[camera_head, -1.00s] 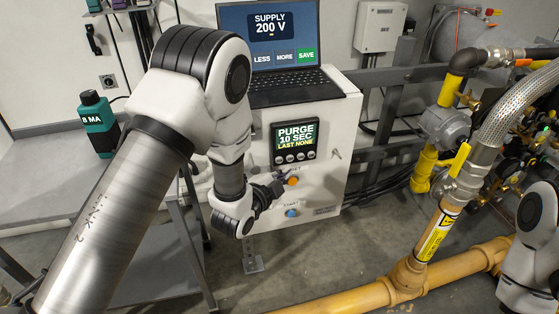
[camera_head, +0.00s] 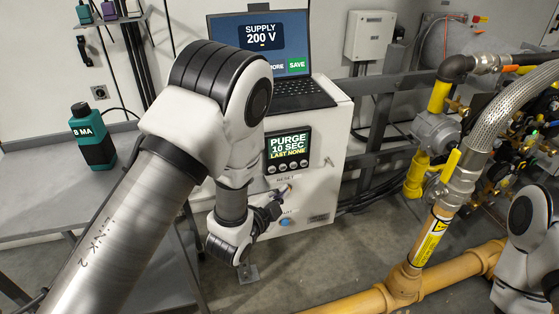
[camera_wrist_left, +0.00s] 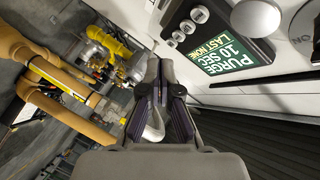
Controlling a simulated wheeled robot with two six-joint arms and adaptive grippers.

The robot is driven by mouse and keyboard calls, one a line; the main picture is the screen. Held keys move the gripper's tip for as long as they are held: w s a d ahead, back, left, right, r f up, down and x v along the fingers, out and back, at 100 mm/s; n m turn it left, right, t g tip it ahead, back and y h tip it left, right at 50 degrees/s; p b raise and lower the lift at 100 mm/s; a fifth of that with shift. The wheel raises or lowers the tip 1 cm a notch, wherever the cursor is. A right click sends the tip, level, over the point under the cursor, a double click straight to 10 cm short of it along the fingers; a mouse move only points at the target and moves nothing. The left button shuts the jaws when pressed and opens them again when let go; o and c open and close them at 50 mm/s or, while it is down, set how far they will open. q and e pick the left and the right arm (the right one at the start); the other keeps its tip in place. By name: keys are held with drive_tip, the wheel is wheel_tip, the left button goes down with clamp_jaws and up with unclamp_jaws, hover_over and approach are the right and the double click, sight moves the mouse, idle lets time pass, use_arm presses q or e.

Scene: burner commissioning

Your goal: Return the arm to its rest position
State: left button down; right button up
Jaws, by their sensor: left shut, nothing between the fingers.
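My left arm reaches in from the left over the white control cabinet (camera_head: 325,175). Its left gripper (camera_head: 277,207) is shut and empty, in front of the cabinet's button panel. In the head view it overlaps the area between the partly hidden upper button and the blue lower button (camera_head: 286,221); touching or apart I cannot tell. In the left wrist view the two dark fingers (camera_wrist_left: 158,75) are together, with the purge display (camera_wrist_left: 228,50) at upper right. The display reads PURGE 10 SEC, LAST NONE.
A laptop (camera_head: 300,88) showing SUPPLY 200 V stands on the cabinet. A teal-and-black bottle device (camera_head: 93,138) stands on the grey table (camera_head: 35,195) at left. Yellow gas piping (camera_head: 375,300) and a braided hose (camera_head: 510,105) fill the right. Part of my right arm shows at the right edge.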

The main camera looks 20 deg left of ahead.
use_arm(q)
drive_tip(key=s+a+f+n+g+y, duration=0.1)
drive_tip(key=s+a+f+n+g, duration=0.15)
drive_tip(key=s+f, duration=0.55)
drive_tip(key=s+a+f+n+g+y, duration=0.15)
drive_tip(key=s+a+f+g, duration=0.3)
drive_tip(key=f, duration=0.65)
drive_tip(key=s+a+f+n+g, duration=0.1)
drive_tip(key=s+f+n+g, duration=0.3)
drive_tip(key=s, duration=0.6)
drive_tip(key=s+f+n+g, duration=0.2)
drive_tip(key=s+n+g, duration=0.3)
drive_tip(key=s, duration=0.6)
wheel_tip(320, 180, up, 24)
drive_tip(key=n+p, duration=0.1)
drive_tip(key=p, duration=2.3)
drive_tip(key=shift+w+t, duration=0.2)
drive_tip(key=shift+t, duration=0.2)
drive_tip(key=shift+a, duration=0.1)
